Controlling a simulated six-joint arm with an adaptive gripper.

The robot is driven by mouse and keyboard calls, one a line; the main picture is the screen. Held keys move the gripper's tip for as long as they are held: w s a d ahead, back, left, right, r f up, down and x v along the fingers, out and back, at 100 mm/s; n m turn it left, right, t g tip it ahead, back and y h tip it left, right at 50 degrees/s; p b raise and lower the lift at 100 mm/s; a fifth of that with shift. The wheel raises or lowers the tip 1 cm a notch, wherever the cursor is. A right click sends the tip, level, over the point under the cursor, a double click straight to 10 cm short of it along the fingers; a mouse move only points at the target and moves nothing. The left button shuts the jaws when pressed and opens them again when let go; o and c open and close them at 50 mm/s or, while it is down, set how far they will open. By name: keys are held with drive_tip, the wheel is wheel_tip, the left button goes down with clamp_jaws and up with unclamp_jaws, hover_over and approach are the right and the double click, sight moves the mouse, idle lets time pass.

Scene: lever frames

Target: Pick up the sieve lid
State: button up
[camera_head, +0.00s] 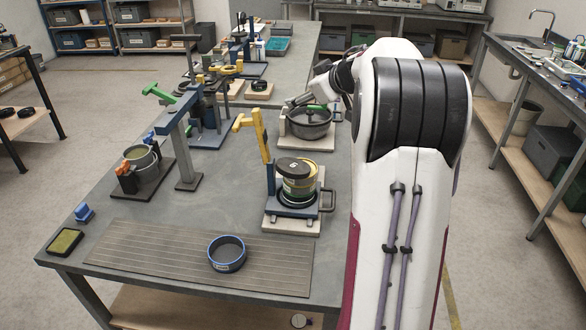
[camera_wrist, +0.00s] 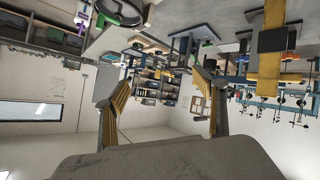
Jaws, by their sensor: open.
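A dark round lid (camera_head: 296,166) lies on top of a stack of round sieves (camera_head: 300,187), which stands in a blue frame with a raised yellow lever (camera_head: 252,131). I take this to be the sieve lid; I cannot pick it out in the wrist view. My gripper (camera_head: 298,101) is farther back, above and near a dark round pan (camera_head: 308,127), apart from the lid. In the wrist view, my gripper (camera_wrist: 165,82) has its two yellow-padded fingers spread with nothing between them. That view is upside down and looks across the room.
A blue-rimmed sieve (camera_head: 227,262) sits on a ribbed mat (camera_head: 140,250) at the front. A frame with a green lever (camera_head: 158,93) and a pot (camera_head: 143,157) stand on the left. More lever frames stand behind. The mat's left part is clear.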

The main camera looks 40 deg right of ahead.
drive_tip(key=s+a+f+g+y, duration=0.2)
drive_tip(key=a+f+g+y, duration=0.1)
drive_tip(key=f, duration=0.2)
drive_tip(key=m+g+y, duration=0.2)
drive_tip(key=g, duration=0.2)
approach(295, 166)
drive_tip(key=shift+w+d+f, duration=0.3)
drive_tip(key=shift+w+f, duration=0.05)
drive_tip(key=shift+w, duration=0.3)
drive_tip(key=shift+s+a+m, duration=0.15)
drive_tip(key=shift+a+m, duration=0.05)
drive_tip(key=shift+m, duration=0.3)
drive_tip(key=shift+x, duration=1.35)
drive_tip(key=shift+s+x, duration=0.15)
drive_tip(key=shift+x, duration=1.15)
drive_tip(key=shift+s+x, duration=0.15)
drive_tip(key=shift+x, duration=1.15)
drive_tip(key=shift+a, duration=0.15)
drive_tip(key=shift+c, duration=0.3)
